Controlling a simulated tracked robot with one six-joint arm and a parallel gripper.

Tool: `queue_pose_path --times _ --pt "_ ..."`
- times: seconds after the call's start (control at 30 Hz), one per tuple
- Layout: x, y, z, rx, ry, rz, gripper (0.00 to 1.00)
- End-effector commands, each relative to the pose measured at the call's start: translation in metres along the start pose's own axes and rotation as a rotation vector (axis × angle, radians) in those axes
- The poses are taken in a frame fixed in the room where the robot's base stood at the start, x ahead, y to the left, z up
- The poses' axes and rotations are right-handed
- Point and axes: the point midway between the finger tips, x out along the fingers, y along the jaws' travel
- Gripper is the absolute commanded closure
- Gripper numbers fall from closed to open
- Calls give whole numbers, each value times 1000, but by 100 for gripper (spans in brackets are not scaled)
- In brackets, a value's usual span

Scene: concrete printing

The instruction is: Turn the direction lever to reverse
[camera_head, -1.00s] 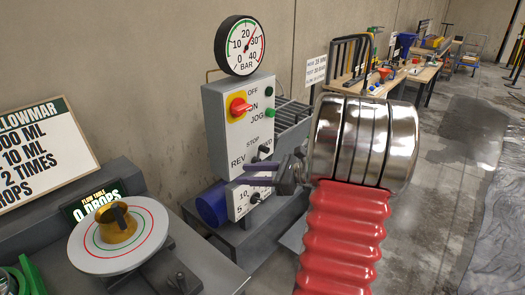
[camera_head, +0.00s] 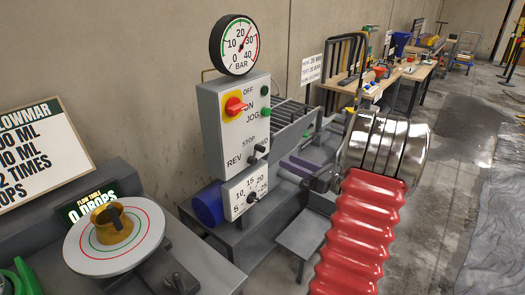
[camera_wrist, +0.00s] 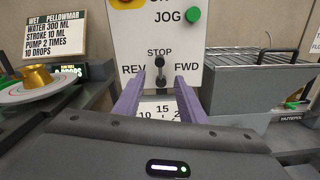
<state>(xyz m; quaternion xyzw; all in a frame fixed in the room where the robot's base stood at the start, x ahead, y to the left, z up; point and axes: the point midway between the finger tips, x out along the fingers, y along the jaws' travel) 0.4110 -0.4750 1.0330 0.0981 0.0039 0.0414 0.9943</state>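The direction lever (camera_head: 261,150) is a small black lever on the grey control box (camera_head: 212,120). In the wrist view the lever (camera_wrist: 160,66) stands upright under STOP, midway between REV on its left and FWD on its right. My gripper (camera_head: 288,165) has purple fingers and is to the right of the lever in the head view, apart from it. In the wrist view my gripper (camera_wrist: 158,82) is open and empty, its fingers either side of the lever's line of sight. The distance to the lever is hard to judge.
A stroke dial (camera_head: 254,197) sits below the lever. A red-yellow switch (camera_head: 235,105) and green buttons (camera_head: 265,112) are above. A pressure gauge (camera_head: 238,45) tops the box. A grated hopper (camera_head: 290,120) stands behind right. A flow table (camera_head: 112,238) is left.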

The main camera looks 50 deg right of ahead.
Motion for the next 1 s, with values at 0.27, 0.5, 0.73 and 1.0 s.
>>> queue_pose_path --times 0.27,0.5,0.73,1.0 --pt "38 1 0 -1 1 3 63" --pt "75 1 -1 -1 1 3 63" --pt "110 2 0 -1 1 4 63" --pt "131 1 0 0 1 2 63"
